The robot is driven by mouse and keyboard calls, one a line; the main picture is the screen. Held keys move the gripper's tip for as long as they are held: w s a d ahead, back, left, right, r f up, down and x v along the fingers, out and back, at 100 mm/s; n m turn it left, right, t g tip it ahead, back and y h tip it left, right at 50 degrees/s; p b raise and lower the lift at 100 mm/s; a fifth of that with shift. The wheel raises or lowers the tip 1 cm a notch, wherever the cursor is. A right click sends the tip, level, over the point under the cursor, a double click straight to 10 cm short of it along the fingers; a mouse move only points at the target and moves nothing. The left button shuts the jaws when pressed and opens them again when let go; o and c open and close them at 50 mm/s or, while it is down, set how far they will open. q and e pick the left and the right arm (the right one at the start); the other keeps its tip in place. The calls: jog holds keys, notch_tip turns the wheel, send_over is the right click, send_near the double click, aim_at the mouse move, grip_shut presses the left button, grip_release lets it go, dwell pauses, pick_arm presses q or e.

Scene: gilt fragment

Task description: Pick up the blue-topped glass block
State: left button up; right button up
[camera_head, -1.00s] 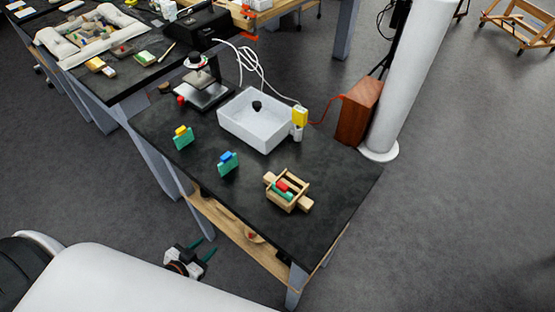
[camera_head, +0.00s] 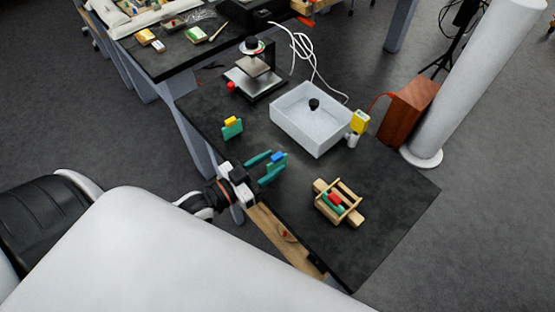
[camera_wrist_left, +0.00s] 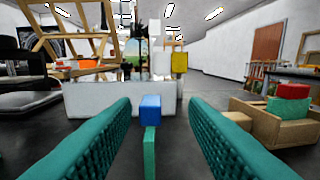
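The blue-topped glass block (camera_head: 278,158) stands upright on the black table, a blue cap on a green glass slab. In the left wrist view the block (camera_wrist_left: 150,115) is straight ahead, between the two fingers in the picture. My left gripper (camera_head: 264,165) has green fingers and is open. Its fingertips are at the block, one on each side or just short of it; contact is not clear. In the left wrist view the gripper (camera_wrist_left: 150,135) shows a wide gap with nothing clamped. My right gripper is not in view.
A yellow-topped block (camera_head: 231,127) stands to the left. A wooden holder (camera_head: 325,190) with a red-topped block (camera_head: 335,199) is to the right. Behind are a white basin (camera_head: 311,136), a yellow item (camera_head: 360,122) and a stand with a dark base (camera_head: 262,86). The table front right is clear.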

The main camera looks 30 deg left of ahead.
aim_at(282, 155)
pick_arm(q)
jog(key=x, duration=0.1)
jog(key=p+x, duration=0.1)
jog(key=x, duration=0.2)
jog(key=shift+w+a, duration=0.2)
jog(key=shift+w, duration=0.2)
jog(key=shift+w+d+f, duration=0.1)
jog(key=shift+w+f, duration=0.05)
jog(key=shift+w, duration=0.1)
jog(key=shift+c, duration=0.3)
grip_shut()
